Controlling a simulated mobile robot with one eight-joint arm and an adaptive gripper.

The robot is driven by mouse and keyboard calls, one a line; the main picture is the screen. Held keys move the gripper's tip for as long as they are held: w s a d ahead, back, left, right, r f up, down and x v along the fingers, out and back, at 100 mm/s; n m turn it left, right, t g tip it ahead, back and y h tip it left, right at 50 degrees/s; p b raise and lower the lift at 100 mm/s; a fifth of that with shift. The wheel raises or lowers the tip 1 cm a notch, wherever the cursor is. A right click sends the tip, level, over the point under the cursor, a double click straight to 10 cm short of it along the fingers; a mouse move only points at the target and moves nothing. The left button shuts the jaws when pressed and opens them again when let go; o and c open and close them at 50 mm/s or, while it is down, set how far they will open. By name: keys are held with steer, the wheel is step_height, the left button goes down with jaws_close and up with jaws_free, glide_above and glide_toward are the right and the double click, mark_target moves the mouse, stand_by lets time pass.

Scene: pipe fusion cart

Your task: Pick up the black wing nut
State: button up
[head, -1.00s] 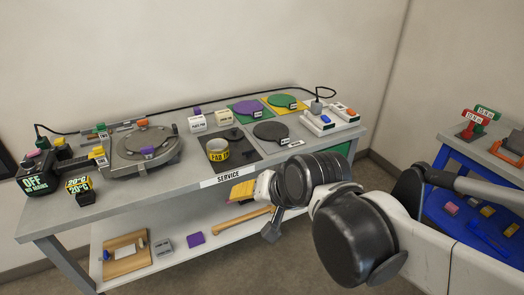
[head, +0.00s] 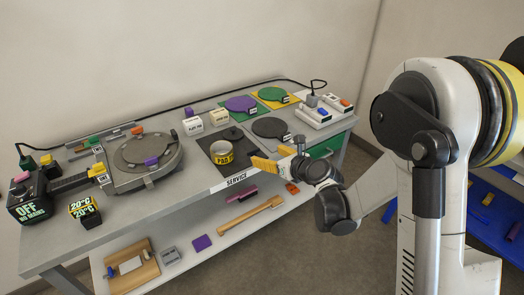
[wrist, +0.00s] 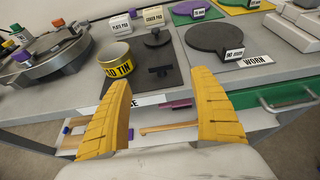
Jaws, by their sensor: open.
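The black wing nut (wrist: 162,72) looks like a small dark T-shaped piece with a flat bar on top. It stands on the dark mat (wrist: 172,88) on the cart top, right of the yellow pad tin (wrist: 117,62) in the wrist view. My gripper (wrist: 157,57) is open and empty, its two yellow fingers spread wide. In the wrist view the wing nut shows between the fingers, beyond them. In the head view my gripper (head: 275,158) is at the cart's front edge, right of the tin (head: 221,152); I cannot make out the wing nut there.
A black round piece with a knob (wrist: 157,38) lies behind the wing nut on the mat. A dark disc (wrist: 214,38) lies to the right by a WORN label. A round clamp machine (head: 145,155) fills the cart's left. The lower shelf holds a wooden-handled tool (head: 250,215).

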mark_target(254, 151)
steer(key=b+x, duration=0.4)
steer(key=x, duration=0.6)
steer(key=shift+f, duration=0.25)
steer(key=c, duration=1.1)
